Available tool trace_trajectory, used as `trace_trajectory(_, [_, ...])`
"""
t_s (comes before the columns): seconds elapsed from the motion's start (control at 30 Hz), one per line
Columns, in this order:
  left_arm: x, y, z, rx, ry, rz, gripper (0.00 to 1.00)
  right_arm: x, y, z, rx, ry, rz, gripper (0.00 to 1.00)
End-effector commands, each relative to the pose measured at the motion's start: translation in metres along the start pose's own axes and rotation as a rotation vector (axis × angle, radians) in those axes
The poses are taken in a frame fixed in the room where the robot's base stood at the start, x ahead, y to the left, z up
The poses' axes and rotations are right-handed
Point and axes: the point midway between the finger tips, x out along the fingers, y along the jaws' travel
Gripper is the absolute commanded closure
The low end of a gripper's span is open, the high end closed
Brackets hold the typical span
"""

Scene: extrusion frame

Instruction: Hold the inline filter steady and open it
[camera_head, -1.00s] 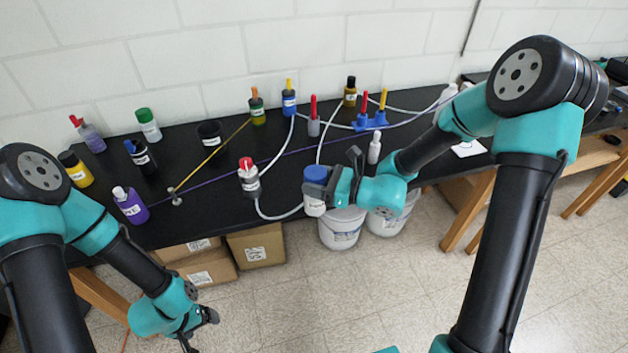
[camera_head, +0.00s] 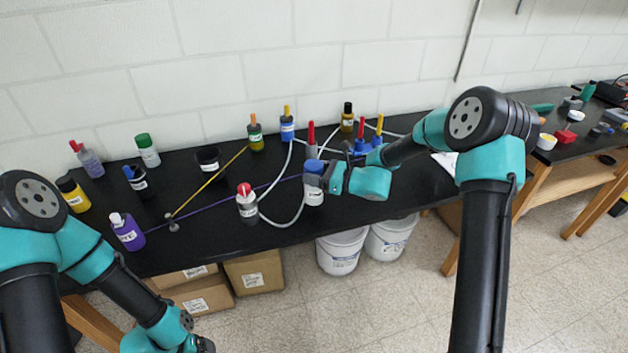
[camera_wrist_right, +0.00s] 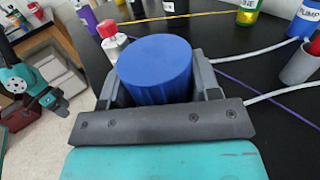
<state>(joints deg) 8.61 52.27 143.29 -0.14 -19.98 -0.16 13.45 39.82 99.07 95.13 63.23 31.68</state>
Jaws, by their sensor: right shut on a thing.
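The inline filter (camera_head: 314,195) has a white body and a blue cap, with tubing running to it. It stands upright over the front half of the black bench in the head view; I cannot tell if it touches the bench. My right gripper (camera_head: 318,174) is shut around the blue cap, which fills the space between the fingers in the right wrist view (camera_wrist_right: 157,70). The gripper partly hides the filter. My left gripper (camera_head: 203,346) is low at the bottom of the head view, apart from the filter and in front of the bench. Its fingers do not show clearly.
A white bottle with a red cap (camera_head: 247,207) stands left of the filter, joined to a pale tube. Several bottles stand along the back and left of the bench. A yellow rod (camera_head: 210,180) and purple line cross it. White buckets (camera_head: 341,252) and boxes are below.

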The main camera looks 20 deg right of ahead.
Motion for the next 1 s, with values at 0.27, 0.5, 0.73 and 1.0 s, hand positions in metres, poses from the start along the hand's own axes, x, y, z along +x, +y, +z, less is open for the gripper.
trace_trajectory(0.27, [0.000,0.000,0.000,0.000,0.000,0.000,0.16,0.000,-0.001,0.000,0.000,-0.001,0.000,1.00])
trace_trajectory(0.5, [0.000,0.000,0.000,0.000,0.000,0.000,0.16,0.003,-0.009,-0.010,0.004,0.000,0.000,1.00])
trace_trajectory(0.73, [0.000,0.000,0.000,0.000,0.000,0.000,0.16,0.002,-0.009,-0.035,0.002,0.000,-0.001,1.00])
trace_trajectory(1.0, [0.000,0.000,0.000,0.000,0.000,0.000,0.16,0.003,-0.009,-0.035,0.000,-0.001,-0.001,1.00])
